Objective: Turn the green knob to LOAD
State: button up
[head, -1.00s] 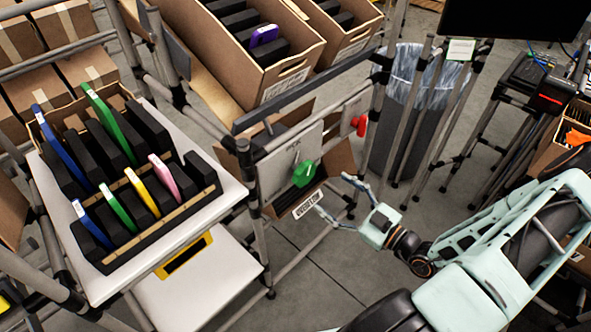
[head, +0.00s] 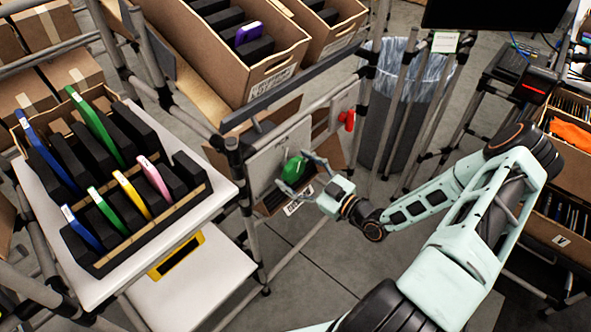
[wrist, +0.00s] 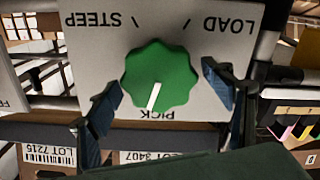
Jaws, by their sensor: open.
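The green knob (head: 293,169) sits on a light grey panel (head: 262,170) on the rack. In the wrist view, the scalloped knob (wrist: 160,76) has a white pointer line aimed at the word PICK. The words LOAD and STEEP are on the panel's other side, and the lettering appears upside down. My gripper (head: 296,173) is open at the knob. In the wrist view, its two dark blue fingers (wrist: 163,80) stand on either side of the knob, with visible gaps. Whether the fingertips reach the knob's depth is unclear.
A red knob (head: 347,119) is on another panel to the right. A tilted carton (head: 245,50) with black items and a purple one stands above. A white table with a tray of coloured cases (head: 120,240) is at left. A bin (head: 405,110) stands behind.

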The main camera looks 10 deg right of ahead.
jog(key=shift+c, duration=0.5)
jog(key=c, duration=1.1)
jog(key=shift+o, duration=0.2)
